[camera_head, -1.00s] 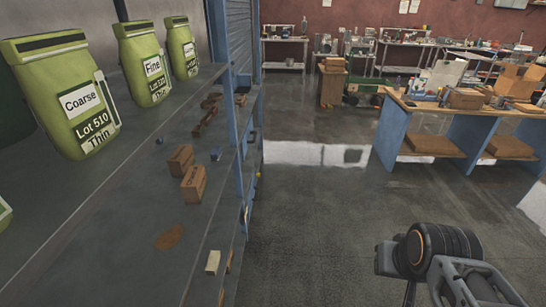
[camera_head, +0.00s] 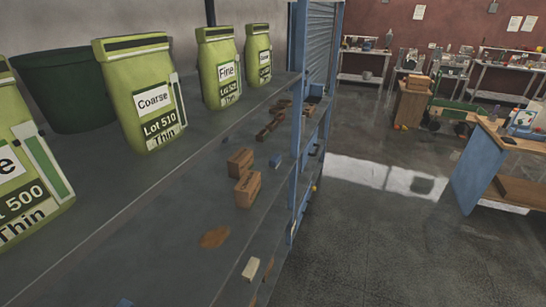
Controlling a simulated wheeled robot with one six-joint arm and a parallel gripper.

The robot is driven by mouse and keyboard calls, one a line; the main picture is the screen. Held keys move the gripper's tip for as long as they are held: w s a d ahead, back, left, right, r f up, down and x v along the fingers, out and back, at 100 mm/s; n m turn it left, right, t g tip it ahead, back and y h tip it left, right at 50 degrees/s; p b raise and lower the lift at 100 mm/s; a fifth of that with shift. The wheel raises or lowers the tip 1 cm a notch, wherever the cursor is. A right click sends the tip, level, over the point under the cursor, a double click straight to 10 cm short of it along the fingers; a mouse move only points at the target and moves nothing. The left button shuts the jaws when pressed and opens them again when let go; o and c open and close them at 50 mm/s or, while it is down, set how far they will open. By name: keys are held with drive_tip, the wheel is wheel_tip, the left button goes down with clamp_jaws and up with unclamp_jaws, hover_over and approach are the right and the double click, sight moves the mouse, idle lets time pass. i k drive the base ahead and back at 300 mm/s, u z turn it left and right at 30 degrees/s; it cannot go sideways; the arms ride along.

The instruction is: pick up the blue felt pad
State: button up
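I cannot say for sure which thing is the blue felt pad. A small blue item (camera_head: 275,160) lies on the grey shelf (camera_head: 150,225), just right of the brown blocks. Another blue thing (camera_head: 124,302) shows only its top at the bottom edge of the picture, on the front part of the shelf. Both are too small or too cut off to tell their material. My gripper is out of view.
Green labelled bags, among them a Coarse bag (camera_head: 145,93) and a Fine bag (camera_head: 219,70), stand along the shelf's back with a dark green bin (camera_head: 70,90). Brown blocks (camera_head: 247,189) and a pale block (camera_head: 250,269) lie nearer. Open floor (camera_head: 390,255) is at right.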

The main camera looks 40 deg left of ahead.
sight(275, 162)
drive_tip(key=u, duration=0.35)
drive_tip(key=i, duration=1.95)
drive_tip(key=u, duration=1.45)
drive_tip(key=i, duration=1)
drive_tip(key=u, duration=1.5)
drive_tip(key=i, duration=0.3)
drive_tip(key=u, duration=0.25)
